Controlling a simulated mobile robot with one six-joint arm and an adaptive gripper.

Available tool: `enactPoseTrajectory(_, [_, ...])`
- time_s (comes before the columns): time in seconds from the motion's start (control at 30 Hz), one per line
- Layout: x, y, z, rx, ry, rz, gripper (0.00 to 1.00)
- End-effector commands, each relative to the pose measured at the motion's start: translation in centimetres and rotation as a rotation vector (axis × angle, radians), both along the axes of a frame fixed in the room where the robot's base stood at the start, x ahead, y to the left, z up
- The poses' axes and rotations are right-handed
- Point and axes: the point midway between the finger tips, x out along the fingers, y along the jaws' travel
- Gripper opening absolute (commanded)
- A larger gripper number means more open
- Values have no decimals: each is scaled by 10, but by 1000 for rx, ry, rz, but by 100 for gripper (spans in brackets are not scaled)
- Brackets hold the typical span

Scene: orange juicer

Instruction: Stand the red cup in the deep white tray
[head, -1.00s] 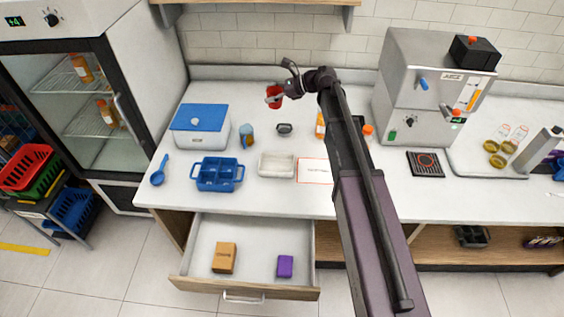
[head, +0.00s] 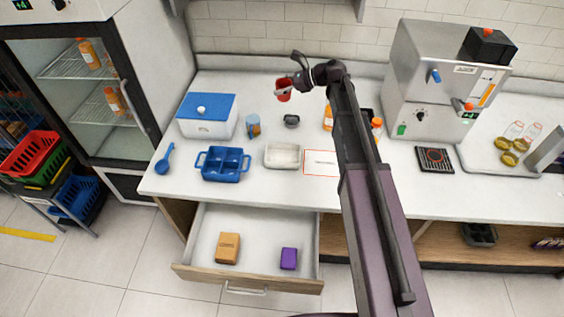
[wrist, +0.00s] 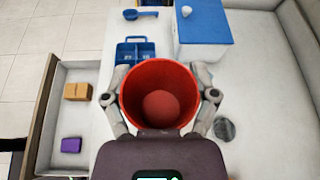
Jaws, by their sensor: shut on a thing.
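The red cup (head: 283,90) is held by my gripper (head: 290,84) at the back of the counter in the head view. In the wrist view the red cup (wrist: 158,95) sits between both fingers of my gripper (wrist: 160,97), its open mouth facing the camera. The deep white tray (head: 283,156) lies on the counter, in front of and apart from the cup. The tray cannot be made out in the wrist view, where the cup and my gripper cover the middle.
A blue divided caddy (head: 222,164), a white box with a blue lid (head: 207,116), a blue patterned cup (head: 253,126) and a small dark bowl (head: 291,121) stand near the tray. A white sign with a red border (head: 321,162) lies right of it. An open drawer (head: 250,240) juts out below.

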Motion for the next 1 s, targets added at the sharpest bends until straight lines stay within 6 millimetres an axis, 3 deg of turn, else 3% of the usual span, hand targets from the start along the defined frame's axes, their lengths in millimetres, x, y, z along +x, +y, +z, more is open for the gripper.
enactPoseTrajectory(0.03, [0, -1, -14, -1, 0, -5, 50])
enactPoseTrajectory(1.0, [0, -23, -174, 1, 3, -112, 50])
